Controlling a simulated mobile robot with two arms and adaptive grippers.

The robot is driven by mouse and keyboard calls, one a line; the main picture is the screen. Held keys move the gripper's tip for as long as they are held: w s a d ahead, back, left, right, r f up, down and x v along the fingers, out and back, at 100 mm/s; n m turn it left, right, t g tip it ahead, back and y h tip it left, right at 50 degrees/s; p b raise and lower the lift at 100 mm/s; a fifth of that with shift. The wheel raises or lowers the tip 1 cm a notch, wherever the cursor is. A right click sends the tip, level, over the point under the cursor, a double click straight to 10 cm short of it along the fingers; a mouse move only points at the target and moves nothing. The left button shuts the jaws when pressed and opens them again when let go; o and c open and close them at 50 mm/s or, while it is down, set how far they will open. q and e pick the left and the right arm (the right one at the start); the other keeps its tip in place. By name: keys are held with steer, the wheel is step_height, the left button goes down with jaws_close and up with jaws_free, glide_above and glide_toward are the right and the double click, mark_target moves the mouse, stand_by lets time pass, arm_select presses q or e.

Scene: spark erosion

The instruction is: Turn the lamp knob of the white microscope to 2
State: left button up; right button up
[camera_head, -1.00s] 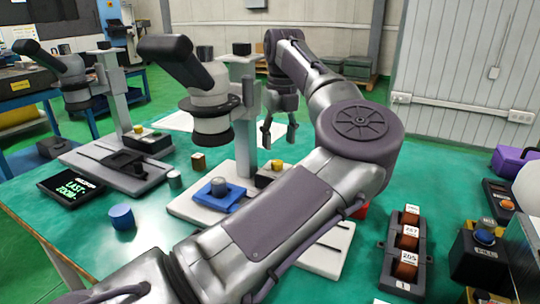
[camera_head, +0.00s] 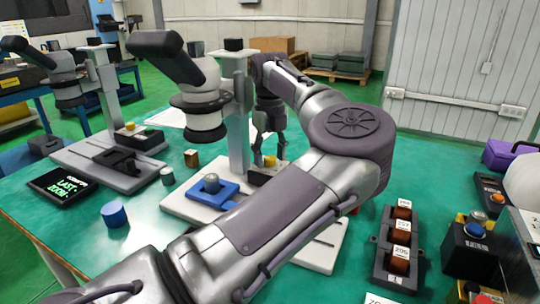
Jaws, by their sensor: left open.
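The white microscope (camera_head: 202,113) stands mid-table on a pale base, with a dark angled eyepiece and a grey column. A yellow knob (camera_head: 269,161) sits on a dark box on its base, right of the column; any markings on it are too small to read. My left gripper (camera_head: 270,153) points down over the yellow knob. Its fingers are apart, with the knob below and between them in the picture; I cannot tell whether they touch it. My left forearm hides the right part of the base. My right gripper is not in view.
A second microscope (camera_head: 68,88) with a grey base stands at left. A blue fixture (camera_head: 212,193) with a metal cylinder sits on the white base. A blue cylinder (camera_head: 114,214) and a dark display (camera_head: 63,187) lie nearby. A dark rack (camera_head: 400,255) and button boxes (camera_head: 470,250) stand right.

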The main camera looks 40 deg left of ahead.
arm_select(q)
jaws_close()
